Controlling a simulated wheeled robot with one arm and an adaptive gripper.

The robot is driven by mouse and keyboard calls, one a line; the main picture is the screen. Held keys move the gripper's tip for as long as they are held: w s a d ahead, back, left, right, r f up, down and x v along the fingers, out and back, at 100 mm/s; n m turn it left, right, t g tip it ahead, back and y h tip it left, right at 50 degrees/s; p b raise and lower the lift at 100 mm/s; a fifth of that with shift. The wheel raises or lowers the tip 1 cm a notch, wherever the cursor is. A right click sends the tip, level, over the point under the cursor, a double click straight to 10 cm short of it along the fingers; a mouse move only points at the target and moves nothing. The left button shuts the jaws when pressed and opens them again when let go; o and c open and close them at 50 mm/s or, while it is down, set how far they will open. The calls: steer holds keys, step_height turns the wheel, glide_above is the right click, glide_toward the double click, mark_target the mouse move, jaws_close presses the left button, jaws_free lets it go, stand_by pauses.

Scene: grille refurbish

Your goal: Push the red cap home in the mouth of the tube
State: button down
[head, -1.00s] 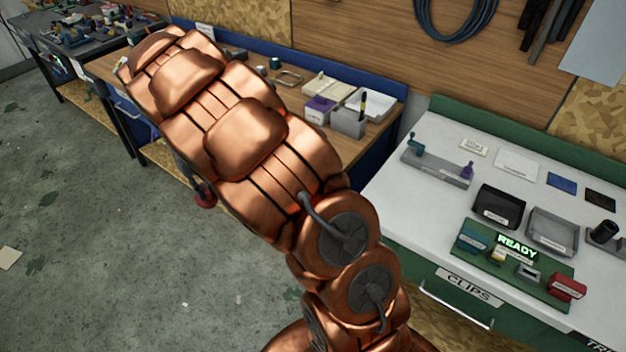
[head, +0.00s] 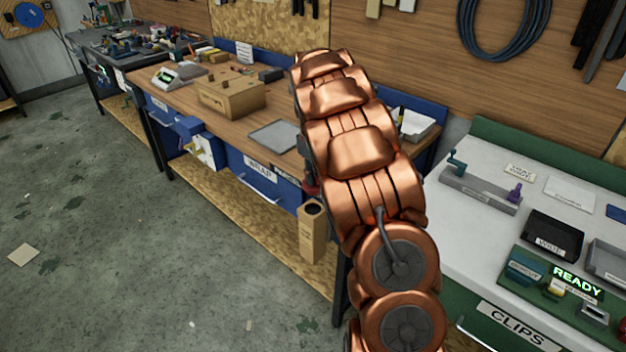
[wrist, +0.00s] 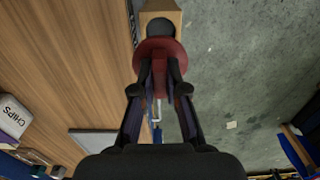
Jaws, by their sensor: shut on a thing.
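The red cap (wrist: 163,52) is a round disc in my gripper (wrist: 160,88), whose two fingers are shut on it. The tube is a brown cardboard post with a dark round mouth; it stands upright beside the bench in the head view (head: 313,240). In the wrist view the tube (wrist: 172,14) shows just beyond the cap, and the cap's edge overlaps the near side of the mouth. I cannot tell whether cap and tube touch. In the head view my arm hides most of the gripper, with a sliver of red above the tube.
The wooden bench (head: 150,78) with a blue front is left of and behind the tube. It carries a cardboard box (head: 231,95) and a grey tray (head: 273,137). A white-topped green bench (head: 480,225) is at right. The floor (head: 100,240) at left is mostly clear.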

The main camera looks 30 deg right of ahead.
mark_target(313, 191)
steer(key=shift+f+b, duration=0.1)
steer(key=shift+b, duration=0.25)
steer(key=shift+f+b, duration=1.1)
steer(key=shift+f, duration=1.7)
steer(key=shift+f+b, duration=1.2)
steer(key=shift+f, duration=0.3)
stand_by(0.8)
steer(key=c, duration=1.1)
jaws_free()
step_height(313, 191, up, 12)
steer(key=shift+a, duration=0.1)
stand_by(0.4)
